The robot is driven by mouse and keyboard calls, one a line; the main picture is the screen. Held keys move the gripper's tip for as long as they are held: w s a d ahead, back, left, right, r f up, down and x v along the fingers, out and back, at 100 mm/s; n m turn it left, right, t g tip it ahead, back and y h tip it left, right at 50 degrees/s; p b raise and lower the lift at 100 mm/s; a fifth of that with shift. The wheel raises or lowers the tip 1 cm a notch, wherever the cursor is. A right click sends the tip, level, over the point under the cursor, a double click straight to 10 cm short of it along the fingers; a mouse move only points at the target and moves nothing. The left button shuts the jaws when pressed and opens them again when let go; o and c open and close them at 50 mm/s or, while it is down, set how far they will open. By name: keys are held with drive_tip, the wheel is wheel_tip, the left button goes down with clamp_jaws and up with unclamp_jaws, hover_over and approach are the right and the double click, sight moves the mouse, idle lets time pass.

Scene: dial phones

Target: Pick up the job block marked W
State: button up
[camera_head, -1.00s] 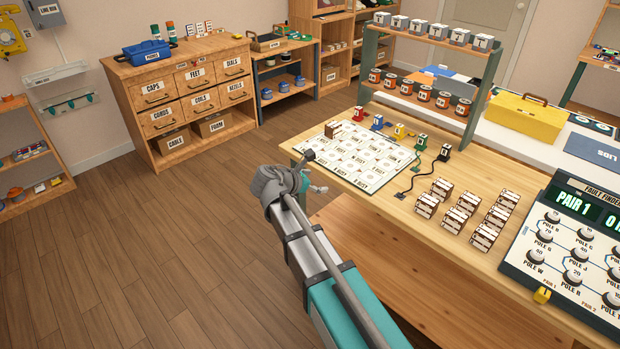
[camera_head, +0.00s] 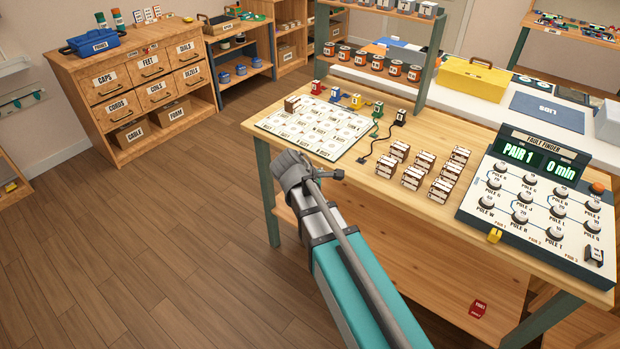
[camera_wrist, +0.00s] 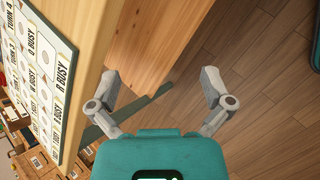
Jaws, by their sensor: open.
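Several small brown-and-white job blocks (camera_head: 420,172) stand in rows on the wooden bench (camera_head: 296,97). Their markings are too small to read, so I cannot tell which is marked W. One more block (camera_head: 292,104) stands on the white card board (camera_head: 352,141) at the bench's left end. My gripper (camera_wrist: 164,92) is open and empty in the wrist view, its two grey fingers wide apart beside the bench's edge. In the head view my arm reaches to the bench's front left edge, left of the blocks, and the fingers are mostly hidden.
The fault finder panel (camera_head: 540,197) stands at the bench's right. A rack of tins (camera_head: 394,66) stands at the bench's back. A red tag (camera_head: 479,309) lies on the lower shelf. Floor is clear at left.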

drive_tip(key=s+d+f+m+g+y, duration=0.2)
drive_tip(key=s+d+m+y, duration=0.1)
drive_tip(key=s+d+m, duration=0.3)
drive_tip(key=s+d+f+m+g+y, duration=0.2)
drive_tip(key=s+d+m, duration=0.4)
drive_tip(key=m, duration=0.4)
drive_tip(key=shift+s+f+g+y, duration=0.15)
drive_tip(key=shift+s+g+y, duration=0.2)
drive_tip(key=shift+y, duration=0.45)
